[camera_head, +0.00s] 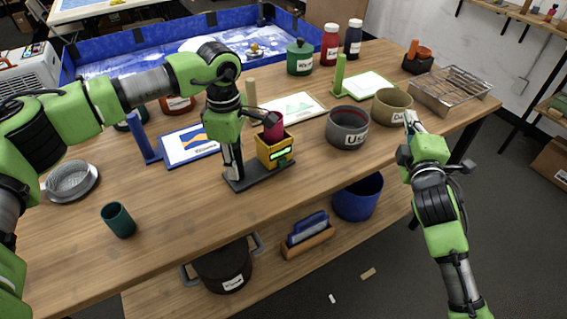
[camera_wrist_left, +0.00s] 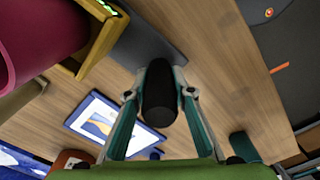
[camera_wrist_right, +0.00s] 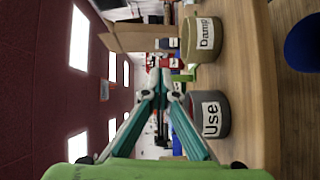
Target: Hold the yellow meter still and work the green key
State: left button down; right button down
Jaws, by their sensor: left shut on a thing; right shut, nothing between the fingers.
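The yellow meter (camera_head: 268,152) stands on a dark base plate (camera_head: 258,178) at mid-table, with a lit green bar (camera_head: 281,154) on its front and a magenta cup (camera_head: 273,127) on top. I cannot tell which part is the green key. My left gripper (camera_head: 232,172) points down beside the meter, over the plate's left end. In the left wrist view it is shut on a black rounded post (camera_wrist_left: 160,95), with the meter (camera_wrist_left: 105,40) apart at upper left. My right gripper (camera_head: 409,122) is shut and empty at the table's right front, near the tan pot (camera_head: 391,104).
A grey pot marked Use (camera_head: 347,128) stands between the meter and my right gripper. A wire rack (camera_head: 450,90) is at the right. A teal cup (camera_head: 118,220) stands front left. The front middle table is clear.

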aim_at(289, 181)
jog(key=s+a+f+n, duration=0.2)
jog(key=a, duration=0.2)
jog(key=s+a+f+n, duration=0.1)
jog(key=s+a+f, duration=0.1)
jog(key=a, duration=0.2)
jog(key=s+a+f+n, duration=0.2)
jog(key=a, duration=0.1)
jog(key=shift+a+f+n+g, duration=0.25)
jog(key=shift+a+n+g, duration=0.05)
jog(key=shift+a+g, duration=0.1)
jog(key=shift+n+g, duration=0.7)
jog(key=shift+g, duration=0.1)
jog(key=s+a+f, duration=0.1)
jog(key=s+a, duration=0.2)
jog(key=s+a+f, duration=0.2)
jog(key=s+a, duration=0.1)
jog(key=s+a+f, duration=0.1)
jog(key=s+a, duration=0.2)
jog(key=shift+s+a+f, duration=0.15)
jog(key=shift+a, duration=0.25)
jog(key=shift+s+a, duration=0.35)
jog(key=shift+s, duration=0.1)
jog(key=shift+w+a, duration=0.9)
jog(key=shift+w, duration=0.25)
jog(key=shift+w+a, duration=0.95)
jog(key=shift+w, duration=0.2)
jog(key=shift+w+a, duration=0.9)
jog(key=shift+w, duration=0.25)
jog(key=shift+w+a, duration=0.1)
jog(key=shift+w, duration=0.05)
